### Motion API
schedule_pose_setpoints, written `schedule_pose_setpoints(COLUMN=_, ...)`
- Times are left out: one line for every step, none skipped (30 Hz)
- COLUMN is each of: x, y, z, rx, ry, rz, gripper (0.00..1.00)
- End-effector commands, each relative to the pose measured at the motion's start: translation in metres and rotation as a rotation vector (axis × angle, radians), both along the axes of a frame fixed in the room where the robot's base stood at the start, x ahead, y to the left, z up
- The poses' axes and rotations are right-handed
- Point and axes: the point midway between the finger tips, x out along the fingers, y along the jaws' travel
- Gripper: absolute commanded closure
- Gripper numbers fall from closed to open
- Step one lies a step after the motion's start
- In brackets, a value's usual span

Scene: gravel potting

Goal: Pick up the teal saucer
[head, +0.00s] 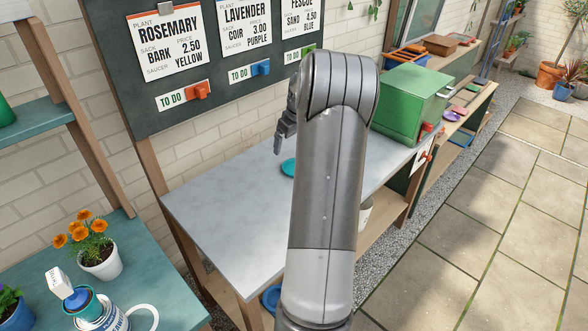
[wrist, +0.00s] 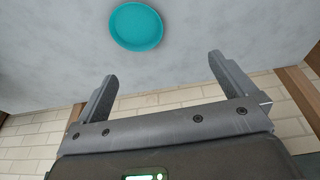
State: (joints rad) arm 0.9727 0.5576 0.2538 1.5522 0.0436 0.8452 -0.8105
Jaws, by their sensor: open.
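The teal saucer (wrist: 137,27) is a round, shallow dish lying on the grey bench top (wrist: 50,50). In the wrist view it is at the top, beyond my fingertips and a little left of the middle between them. My gripper (wrist: 160,72) is open and empty, with its two fingers wide apart and not touching the saucer. In the head view the saucer (head: 288,167) is partly hidden behind my arm.
A green box (head: 408,103) stands at the bench's right end. A dark board with plant cards (head: 170,42) is on the wall behind. The bench's left part is clear.

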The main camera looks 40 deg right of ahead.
Motion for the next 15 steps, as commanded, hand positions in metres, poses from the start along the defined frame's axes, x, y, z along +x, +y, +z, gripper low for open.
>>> schedule_pose_setpoints(x=-0.004, y=-0.016, z=-0.012, rx=0.009, ry=-0.002, rz=-0.008, gripper=0.0)
schedule_pose_setpoints(x=-0.006, y=-0.023, z=-0.018, rx=0.014, ry=-0.003, rz=-0.009, gripper=0.0)
schedule_pose_setpoints(x=-0.008, y=-0.032, z=-0.023, rx=0.016, ry=-0.006, rz=-0.011, gripper=0.0)
schedule_pose_setpoints(x=-0.009, y=-0.036, z=-0.027, rx=0.019, ry=-0.007, rz=-0.01, gripper=0.0)
schedule_pose_setpoints(x=-0.01, y=-0.04, z=-0.03, rx=0.021, ry=-0.009, rz=-0.011, gripper=0.0)
schedule_pose_setpoints(x=-0.012, y=-0.044, z=-0.032, rx=0.022, ry=-0.01, rz=-0.013, gripper=0.0)
schedule_pose_setpoints(x=-0.012, y=-0.047, z=-0.034, rx=0.023, ry=-0.011, rz=-0.012, gripper=0.0)
schedule_pose_setpoints(x=-0.012, y=-0.048, z=-0.036, rx=0.024, ry=-0.011, rz=-0.012, gripper=0.0)
schedule_pose_setpoints(x=-0.012, y=-0.049, z=-0.039, rx=0.025, ry=-0.011, rz=-0.012, gripper=0.0)
schedule_pose_setpoints(x=-0.011, y=-0.049, z=-0.041, rx=0.025, ry=-0.011, rz=-0.012, gripper=0.0)
schedule_pose_setpoints(x=-0.011, y=-0.049, z=-0.044, rx=0.025, ry=-0.011, rz=-0.011, gripper=0.0)
schedule_pose_setpoints(x=-0.01, y=-0.049, z=-0.049, rx=0.026, ry=-0.01, rz=-0.011, gripper=0.0)
schedule_pose_setpoints(x=-0.009, y=-0.049, z=-0.053, rx=0.026, ry=-0.01, rz=-0.011, gripper=0.0)
schedule_pose_setpoints(x=-0.007, y=-0.048, z=-0.058, rx=0.026, ry=-0.01, rz=-0.011, gripper=0.0)
schedule_pose_setpoints(x=-0.006, y=-0.048, z=-0.064, rx=0.026, ry=-0.01, rz=-0.011, gripper=0.0)
